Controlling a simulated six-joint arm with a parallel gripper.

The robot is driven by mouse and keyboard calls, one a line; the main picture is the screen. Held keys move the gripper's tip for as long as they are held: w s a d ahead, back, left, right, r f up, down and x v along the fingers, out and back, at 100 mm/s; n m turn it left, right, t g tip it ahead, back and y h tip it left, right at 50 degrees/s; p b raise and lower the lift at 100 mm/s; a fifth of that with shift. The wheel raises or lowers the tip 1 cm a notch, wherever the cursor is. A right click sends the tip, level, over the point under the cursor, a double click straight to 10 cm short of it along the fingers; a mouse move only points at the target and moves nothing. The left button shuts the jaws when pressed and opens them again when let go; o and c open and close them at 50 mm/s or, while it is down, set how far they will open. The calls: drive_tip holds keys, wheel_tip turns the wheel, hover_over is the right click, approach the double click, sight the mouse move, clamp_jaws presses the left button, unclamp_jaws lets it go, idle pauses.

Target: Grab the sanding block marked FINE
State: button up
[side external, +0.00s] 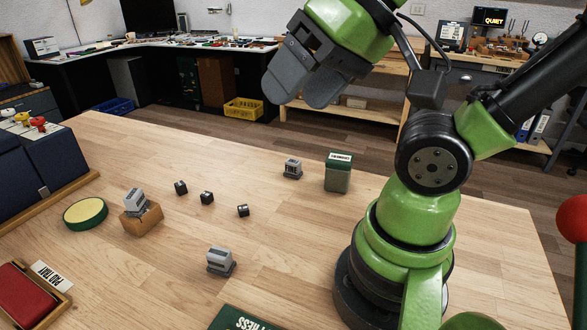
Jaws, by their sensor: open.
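Three grey blocks with pale ribbed faces sit on the wooden table. One grey block (292,169) is at the far side, left of a green container. A second grey block (220,262) is nearer the front. A third grey block (135,202) rests on a small brown wooden block (143,220) at the left. I cannot read any marking on them, so I cannot tell which one, if any, says FINE. My gripper (300,97) is open and empty, high above the far side of the table, apart from all the blocks.
Several small dark cubes (207,198) lie mid-table. A labelled green container (338,173) stands near my arm. A round green tin with a yellow top (85,213), a red pad (25,297) in a wooden tray and a dark green flat item (240,320) lie around the left and front.

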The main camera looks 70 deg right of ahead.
drive_tip(key=shift+c, duration=0.7)
